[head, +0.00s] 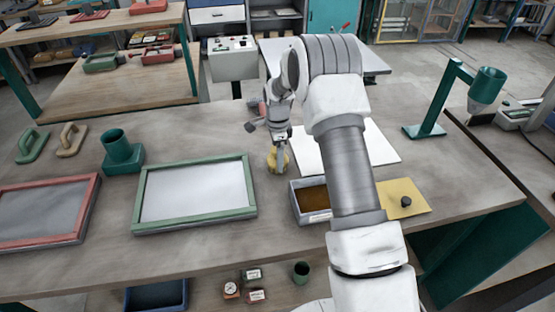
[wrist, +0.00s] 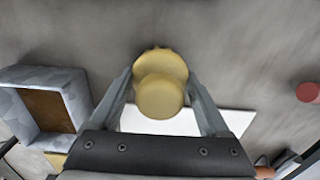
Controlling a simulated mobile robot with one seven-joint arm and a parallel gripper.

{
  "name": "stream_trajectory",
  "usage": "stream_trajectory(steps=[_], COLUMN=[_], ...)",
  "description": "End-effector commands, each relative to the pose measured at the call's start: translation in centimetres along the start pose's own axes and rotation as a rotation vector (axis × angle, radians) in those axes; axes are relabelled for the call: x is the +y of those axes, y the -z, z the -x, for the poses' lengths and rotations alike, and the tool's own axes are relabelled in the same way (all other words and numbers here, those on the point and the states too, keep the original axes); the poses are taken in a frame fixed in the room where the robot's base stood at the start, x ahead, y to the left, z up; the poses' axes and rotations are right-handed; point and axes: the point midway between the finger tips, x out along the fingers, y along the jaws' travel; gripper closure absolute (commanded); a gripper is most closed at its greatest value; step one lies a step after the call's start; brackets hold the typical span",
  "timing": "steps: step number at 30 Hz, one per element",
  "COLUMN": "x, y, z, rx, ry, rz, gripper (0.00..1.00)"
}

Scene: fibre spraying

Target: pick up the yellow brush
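The yellow brush (wrist: 160,97) is a round piece with a smaller round top over a wider, bumpy-edged base. It stands upright on the grey worktable, and it also shows in the head view (head: 272,161), partly hidden by my gripper (head: 280,158). In the wrist view my gripper (wrist: 161,80) has its two fingers spread on either side of the brush. A narrow gap seems to show between each finger and the brush top. The gripper points down from above the brush.
A grey bin (head: 296,203) with brown contents stands close to the right. A white board (head: 372,146) lies just beyond it. A green-framed screen (head: 139,203) lies left. A green cup holder (head: 119,152) stands farther left.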

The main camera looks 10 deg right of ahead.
Motion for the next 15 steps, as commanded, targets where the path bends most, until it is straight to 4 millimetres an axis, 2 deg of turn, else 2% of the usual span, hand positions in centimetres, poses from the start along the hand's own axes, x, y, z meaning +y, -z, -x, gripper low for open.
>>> stream_trajectory(steps=[1,8,15], x=[0.00,0.00,-0.03], y=[0.00,0.00,0.00], z=[0.01,0.04,0.13], rx=[0.000,0.000,0.000], ry=[0.000,0.000,0.001], rz=[0.000,0.000,0.000], gripper=[0.38,0.78,0.79])
